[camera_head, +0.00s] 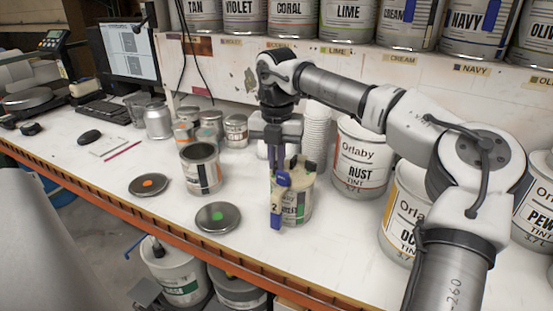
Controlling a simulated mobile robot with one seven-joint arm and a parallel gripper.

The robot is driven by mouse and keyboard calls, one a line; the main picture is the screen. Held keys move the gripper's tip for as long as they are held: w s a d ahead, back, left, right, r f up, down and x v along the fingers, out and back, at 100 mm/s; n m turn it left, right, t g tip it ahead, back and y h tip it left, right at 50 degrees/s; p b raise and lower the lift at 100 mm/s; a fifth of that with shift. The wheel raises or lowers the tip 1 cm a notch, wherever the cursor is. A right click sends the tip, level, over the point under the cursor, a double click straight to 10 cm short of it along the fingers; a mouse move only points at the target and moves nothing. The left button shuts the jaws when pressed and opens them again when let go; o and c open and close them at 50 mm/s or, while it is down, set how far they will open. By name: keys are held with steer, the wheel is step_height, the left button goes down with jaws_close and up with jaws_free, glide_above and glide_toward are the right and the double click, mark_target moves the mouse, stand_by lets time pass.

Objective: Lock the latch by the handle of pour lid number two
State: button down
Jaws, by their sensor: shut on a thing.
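Pour lid number two (299,170) is a pale lid with blue and dark parts, on top of a can (296,208) on the bench. A long blue handle (276,215) hangs down the can's front left side, with a "2" visible beside it. A small blue part (283,179), which looks like the latch, is at the lid's left edge. My gripper (276,162) points down over the lid's left side and is shut on a blue part there. The exact contact is small and partly hidden by the fingers, and I cannot tell whether the latch is locked.
A stack of white cups (317,130) and the RUST can (361,160) stand close behind. An open can (201,170) and two round lids (218,217) (149,185) are to the left. The bench's orange front edge (165,232) is near.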

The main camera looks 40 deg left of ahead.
stand_by(0.3)
steer(key=c, duration=1.5)
jaws_free()
steer(key=shift+c, duration=0.2)
